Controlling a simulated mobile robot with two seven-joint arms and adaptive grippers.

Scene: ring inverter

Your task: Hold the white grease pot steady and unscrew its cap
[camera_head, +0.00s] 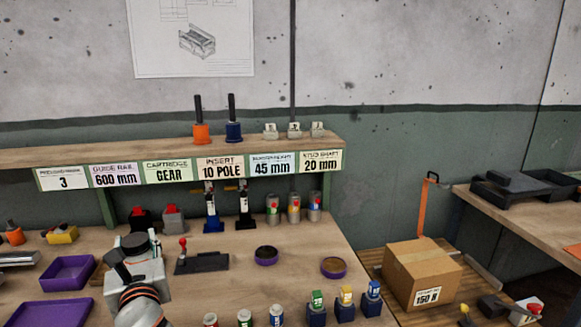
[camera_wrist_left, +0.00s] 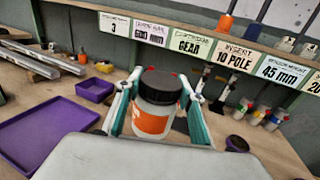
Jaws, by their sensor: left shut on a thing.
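The white grease pot (camera_wrist_left: 153,115) shows in the left wrist view, with an orange label and a black cap (camera_wrist_left: 161,86) on its top. My left gripper (camera_wrist_left: 157,108) is shut on the pot, with one teal-padded finger at each side of its body below the cap. In the head view my left gripper (camera_head: 137,250) is over the left part of the bench, and the arm hides most of the pot there. I cannot tell whether the pot touches the bench. My right gripper is not in view.
Purple trays (camera_head: 70,272) lie left of my left arm. A dark block with a red-knobbed lever (camera_head: 203,262) and two round purple dishes (camera_head: 266,256) stand to its right. Several small bottles (camera_head: 317,303) line the front edge. A labelled shelf (camera_head: 180,155) runs behind.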

